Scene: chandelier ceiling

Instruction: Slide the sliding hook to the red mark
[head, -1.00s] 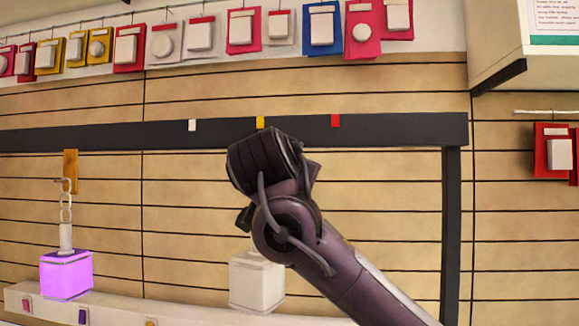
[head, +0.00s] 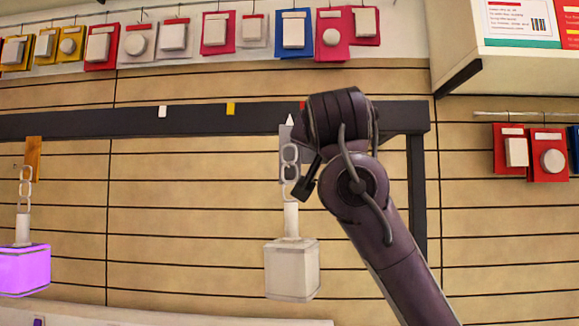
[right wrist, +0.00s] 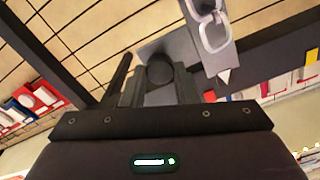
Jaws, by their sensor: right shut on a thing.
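The grey sliding hook (head: 289,134) is on the dark rail (head: 60,122), with a chain (head: 290,170) and a white cube (head: 291,270) hanging below. Its white pointer (head: 290,119) points up, just left of the red mark (head: 302,105), which my right wrist partly covers. In the right wrist view the pointer (right wrist: 224,76) is close to a small red patch (right wrist: 209,96). My right gripper (right wrist: 160,88) is shut on the hook's dark round knob (right wrist: 160,70). In the head view its fingers are mostly hidden behind the wrist. My left gripper is out of view.
White (head: 163,111) and yellow (head: 230,109) marks sit further left on the rail. An orange hook (head: 33,155) with a purple cube (head: 22,270) hangs at the far left. A dark post (head: 418,190) stands at the rail's right end. Packets hang above.

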